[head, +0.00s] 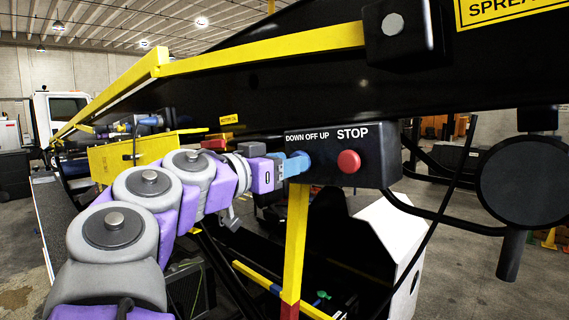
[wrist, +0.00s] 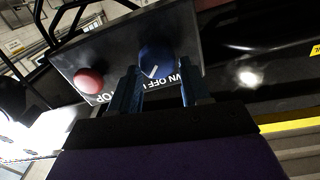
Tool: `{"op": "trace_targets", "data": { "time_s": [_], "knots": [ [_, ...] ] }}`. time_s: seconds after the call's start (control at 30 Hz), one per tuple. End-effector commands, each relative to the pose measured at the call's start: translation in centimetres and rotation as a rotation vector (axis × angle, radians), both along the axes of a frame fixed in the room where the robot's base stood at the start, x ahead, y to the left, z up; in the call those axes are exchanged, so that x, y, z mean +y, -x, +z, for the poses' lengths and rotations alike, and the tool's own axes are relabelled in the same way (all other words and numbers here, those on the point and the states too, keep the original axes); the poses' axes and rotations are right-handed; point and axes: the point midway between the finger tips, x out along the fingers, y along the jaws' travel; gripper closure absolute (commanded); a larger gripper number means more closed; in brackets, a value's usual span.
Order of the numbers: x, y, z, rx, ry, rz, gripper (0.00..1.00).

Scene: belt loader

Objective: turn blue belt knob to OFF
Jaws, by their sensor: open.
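The blue belt knob (wrist: 157,60) sits on the face of a black control box (wrist: 118,42) in the wrist view. A short white mark on the knob slants toward the lower left in that view. The lettering beside it appears upside down and is partly covered by my fingers. In the head view the box (head: 375,150) reads DOWN OFF UP and STOP. My gripper (wrist: 160,88) is open, with one blue finger toward each side of the knob; I cannot tell whether they touch it. In the head view my gripper (head: 297,164) hides the knob.
A red stop button (head: 349,161) sits right of my gripper on the same box; it also shows in the wrist view (wrist: 89,80). A yellow post (head: 296,240) stands below the box. A black beam with a yellow rail (head: 265,50) runs above. Black cables hang at the right.

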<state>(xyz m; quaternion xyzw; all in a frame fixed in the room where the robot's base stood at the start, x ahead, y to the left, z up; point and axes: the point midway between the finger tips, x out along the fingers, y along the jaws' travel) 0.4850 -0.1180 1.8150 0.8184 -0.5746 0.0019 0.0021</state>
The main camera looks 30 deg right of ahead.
Motion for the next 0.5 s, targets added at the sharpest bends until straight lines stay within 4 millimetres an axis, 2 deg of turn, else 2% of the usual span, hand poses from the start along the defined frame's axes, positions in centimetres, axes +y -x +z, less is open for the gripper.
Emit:
{"op": "trace_targets", "data": {
  "time_s": [0.07,0.4,0.5],
  "knots": [
    [-0.1,-0.2,0.0,0.0,0.0,0.003,0.68],
    [-1.4,-0.1,-0.2,0.001,-0.007,0.001,1.0],
    [-1.7,-0.1,-0.2,0.001,-0.009,0.0,1.0]
  ]
}}
